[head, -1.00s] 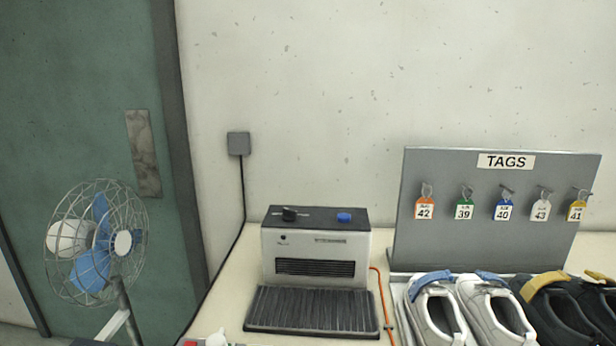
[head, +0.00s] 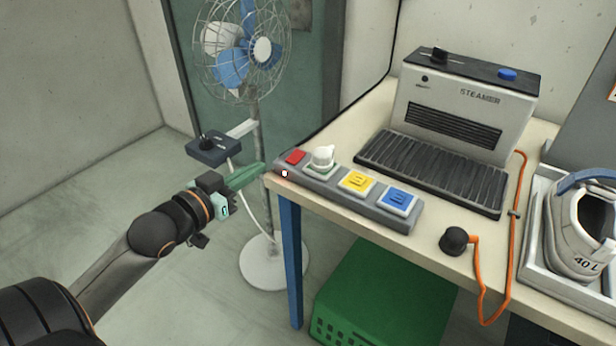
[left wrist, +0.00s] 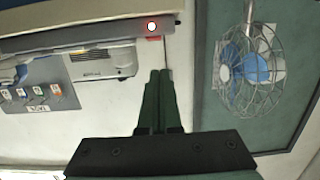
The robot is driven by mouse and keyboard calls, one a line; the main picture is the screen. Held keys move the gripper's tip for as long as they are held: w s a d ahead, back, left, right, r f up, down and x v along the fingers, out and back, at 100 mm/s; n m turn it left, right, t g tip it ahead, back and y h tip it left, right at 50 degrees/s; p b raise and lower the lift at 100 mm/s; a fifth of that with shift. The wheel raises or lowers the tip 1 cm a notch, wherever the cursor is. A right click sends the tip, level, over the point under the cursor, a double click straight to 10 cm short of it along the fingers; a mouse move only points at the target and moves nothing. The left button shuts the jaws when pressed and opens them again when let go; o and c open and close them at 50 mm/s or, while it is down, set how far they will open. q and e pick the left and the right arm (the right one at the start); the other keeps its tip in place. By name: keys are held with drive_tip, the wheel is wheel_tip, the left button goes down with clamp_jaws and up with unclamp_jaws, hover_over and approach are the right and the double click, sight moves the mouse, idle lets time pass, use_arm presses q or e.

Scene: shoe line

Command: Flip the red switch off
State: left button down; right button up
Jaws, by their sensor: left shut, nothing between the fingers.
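The red switch (head: 295,157) is at the left end of a grey switch strip (head: 318,184) on the table's left front edge. A small lamp (head: 284,173) on the strip's front face, below the red switch, looks bright white with a red rim; it also shows in the left wrist view (left wrist: 151,26). My left gripper (head: 263,168) has green fingers, shut and empty, pointing at the strip's left end, a little left of the red switch. Its fingers also show in the left wrist view (left wrist: 160,72). I cannot tell whether they touch the strip. My right gripper is not in view.
A steamer (head: 462,110) stands behind. A fan (head: 240,50) with a control box (head: 213,148) stands left. A green crate (head: 385,295) is below the table.

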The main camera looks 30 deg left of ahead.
use_arm(q)
wheel_tip(320, 180, up, 2)
drive_tip(key=b, duration=0.1)
hover_over(291, 161)
drive_tip(key=s, duration=0.1)
drive_tip(key=shift+a+f+t, duration=0.1)
drive_tip(key=shift+t, duration=0.2)
drive_tip(key=f, duration=0.1)
drive_tip(key=w+f+b, duration=0.1)
drive_tip(key=f, duration=0.1)
drive_tip(key=shift+f, duration=0.55)
